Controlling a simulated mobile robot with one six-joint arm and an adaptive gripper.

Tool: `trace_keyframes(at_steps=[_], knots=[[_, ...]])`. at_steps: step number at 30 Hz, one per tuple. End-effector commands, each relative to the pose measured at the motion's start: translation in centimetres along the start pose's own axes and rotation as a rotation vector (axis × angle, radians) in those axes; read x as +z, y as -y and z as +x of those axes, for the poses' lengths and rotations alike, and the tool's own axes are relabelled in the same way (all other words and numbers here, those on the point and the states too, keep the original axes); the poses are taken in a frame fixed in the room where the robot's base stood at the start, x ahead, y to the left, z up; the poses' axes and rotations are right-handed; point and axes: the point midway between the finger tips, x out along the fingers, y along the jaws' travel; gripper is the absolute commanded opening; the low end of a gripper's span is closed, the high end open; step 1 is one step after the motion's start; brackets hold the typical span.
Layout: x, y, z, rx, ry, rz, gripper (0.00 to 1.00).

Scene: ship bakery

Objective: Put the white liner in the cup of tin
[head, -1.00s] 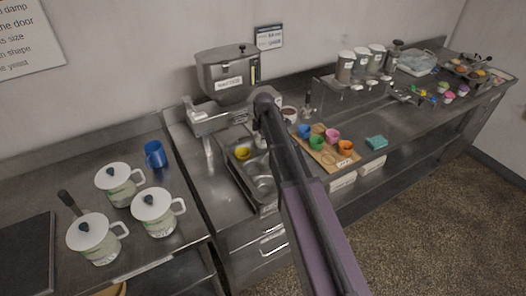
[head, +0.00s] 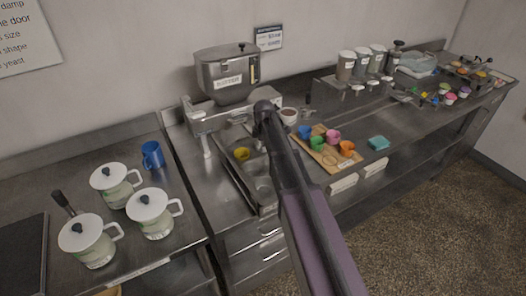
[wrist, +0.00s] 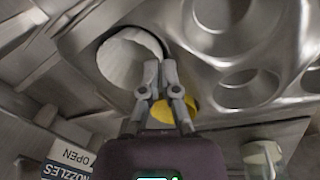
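The white liner (wrist: 127,66) is a ribbed paper cup in the upper left of the wrist view, over or in a dark-rimmed cup of the metal tin (wrist: 205,62); how deep it sits I cannot tell. My gripper (wrist: 161,63) has its fingers close together at the liner's right edge, seemingly shut on its wall. A yellow liner (wrist: 178,110) shows partly behind the fingers. In the head view, the tin (head: 262,188) lies on the steel counter with the yellow liner (head: 242,153) near its left side. My arm hides the gripper and the white liner there.
A steel hopper machine (head: 227,78) stands behind the tin. A wooden board (head: 317,152) with several coloured cups lies to the right. A blue mug (head: 152,156) and lidded white pots (head: 150,215) stand left. A dark-filled white cup (head: 289,115) stands behind my arm.

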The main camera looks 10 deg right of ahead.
Motion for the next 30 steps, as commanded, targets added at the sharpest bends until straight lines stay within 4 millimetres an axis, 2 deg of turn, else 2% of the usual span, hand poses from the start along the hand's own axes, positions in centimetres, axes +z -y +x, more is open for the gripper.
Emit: trace_keyframes(at_steps=[2, 17, 18, 22, 30], knots=[[0.01, 0.07, 0.53, 0.000, 0.000, 0.000, 0.00], [-0.08, 0.13, 0.83, 0.000, 0.000, -0.001, 0.00], [-0.08, 0.13, 0.83, 0.000, 0.000, -0.001, 0.05], [-0.09, 0.12, 0.74, 0.000, 0.000, -0.001, 0.43], [-0.08, 0.14, 0.74, 0.000, 0.000, -0.001, 0.43]])
